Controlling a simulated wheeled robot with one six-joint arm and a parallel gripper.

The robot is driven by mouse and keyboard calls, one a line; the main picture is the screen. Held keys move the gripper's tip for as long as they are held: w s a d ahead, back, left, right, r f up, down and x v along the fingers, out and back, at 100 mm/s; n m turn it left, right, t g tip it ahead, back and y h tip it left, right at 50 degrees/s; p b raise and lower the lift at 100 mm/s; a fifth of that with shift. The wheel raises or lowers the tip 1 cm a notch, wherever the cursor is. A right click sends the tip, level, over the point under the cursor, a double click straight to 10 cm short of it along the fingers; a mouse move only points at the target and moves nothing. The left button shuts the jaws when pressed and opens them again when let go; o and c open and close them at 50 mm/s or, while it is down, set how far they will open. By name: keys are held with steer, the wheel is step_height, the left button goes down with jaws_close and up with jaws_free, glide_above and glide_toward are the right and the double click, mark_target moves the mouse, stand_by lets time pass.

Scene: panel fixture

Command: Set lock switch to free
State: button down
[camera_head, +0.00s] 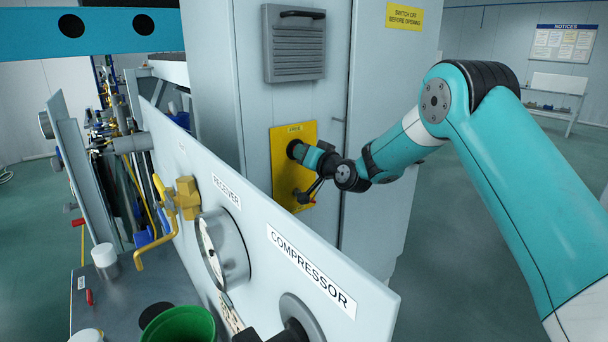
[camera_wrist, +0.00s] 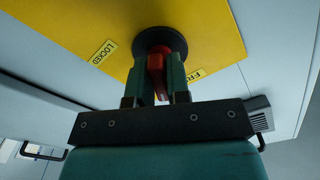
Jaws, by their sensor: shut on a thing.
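The lock switch sits on a yellow plate (camera_head: 283,175) on the grey cabinet front. In the wrist view, the switch has a black round base and a red handle (camera_wrist: 157,78) on the same plate (camera_wrist: 75,22). A LOCKED label (camera_wrist: 103,52) is left of the switch. A FREE label (camera_wrist: 194,75) is to its right, partly hidden by a finger. My gripper (camera_wrist: 158,72) is shut on the red handle, one green finger on each side. In the head view, my gripper (camera_head: 308,154) reaches the plate from the right and hides the handle.
A slanted panel (camera_head: 260,265) with a gauge (camera_head: 223,250) and yellow valve (camera_head: 183,197) stands in front of the cabinet (camera_head: 225,80). A louvred vent (camera_head: 294,45) is above the plate. Open floor (camera_head: 470,200) lies to the right.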

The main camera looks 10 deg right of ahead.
steer(key=n+b, duration=0.2)
steer(key=b, duration=0.1)
steer(key=n+b, duration=0.2)
steer(key=b, duration=0.1)
steer(key=shift+f+b, duration=0.35)
steer(key=shift+f, duration=0.05)
steer(key=shift+r+n+b, duration=0.2)
steer(key=shift+n+b, duration=0.7)
steer(key=shift+b, duration=0.3)
steer(key=shift+r, duration=0.1)
steer(key=c, duration=1.2)
jaws_free()
steer(key=shift+o, duration=0.2)
steer(key=shift+s, duration=0.1)
steer(key=b+v, duration=0.4)
steer(key=v, duration=1.3)
steer(key=shift+b, duration=0.3)
steer(key=shift+s, duration=0.15)
